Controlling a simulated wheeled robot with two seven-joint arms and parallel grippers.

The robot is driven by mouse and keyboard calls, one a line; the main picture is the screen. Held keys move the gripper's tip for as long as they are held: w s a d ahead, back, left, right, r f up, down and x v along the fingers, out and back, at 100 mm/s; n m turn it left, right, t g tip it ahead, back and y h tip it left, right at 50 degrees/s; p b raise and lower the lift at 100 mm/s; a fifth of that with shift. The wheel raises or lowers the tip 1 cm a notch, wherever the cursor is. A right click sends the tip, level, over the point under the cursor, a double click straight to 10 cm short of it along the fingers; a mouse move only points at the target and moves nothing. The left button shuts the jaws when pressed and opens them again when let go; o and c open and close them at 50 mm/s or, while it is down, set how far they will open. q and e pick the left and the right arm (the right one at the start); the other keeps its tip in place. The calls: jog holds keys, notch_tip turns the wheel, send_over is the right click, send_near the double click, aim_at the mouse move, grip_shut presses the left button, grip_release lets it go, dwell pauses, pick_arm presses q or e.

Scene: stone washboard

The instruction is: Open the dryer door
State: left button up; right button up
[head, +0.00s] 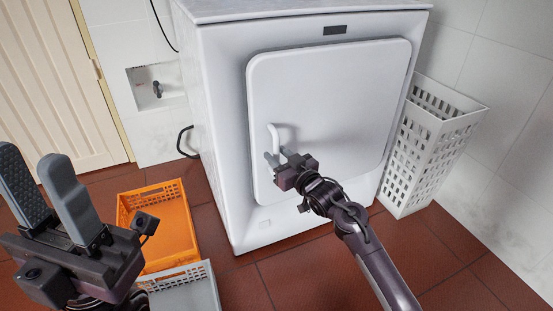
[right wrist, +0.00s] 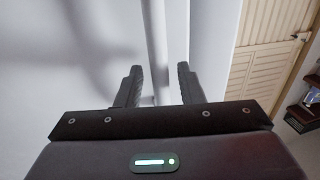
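The white dryer (head: 222,110) stands against the back wall. Its square door (head: 335,90) looks shut in the head view. A white vertical handle (head: 274,134) is on the left part of the door. My right gripper (head: 278,157) is at the handle's lower end, with its fingers apart. In the right wrist view, the handle (right wrist: 157,45) runs between the two open fingers (right wrist: 160,88); I cannot tell whether either finger touches it. My left gripper (head: 32,155) is open and empty at the left, away from the dryer.
An orange crate (head: 177,243) and a grey crate (head: 205,285) are on the floor left of the dryer. A tall white basket (head: 405,160) stands close on its right. A slatted door (head: 45,80) is at the far left. Red floor (head: 295,275) lies bare in front.

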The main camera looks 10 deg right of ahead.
jog(key=shift+w+a, duration=0.2)
jog(key=shift+w, duration=0.2)
jog(key=shift+c, duration=0.4)
grip_shut()
jog(key=shift+s, duration=0.1)
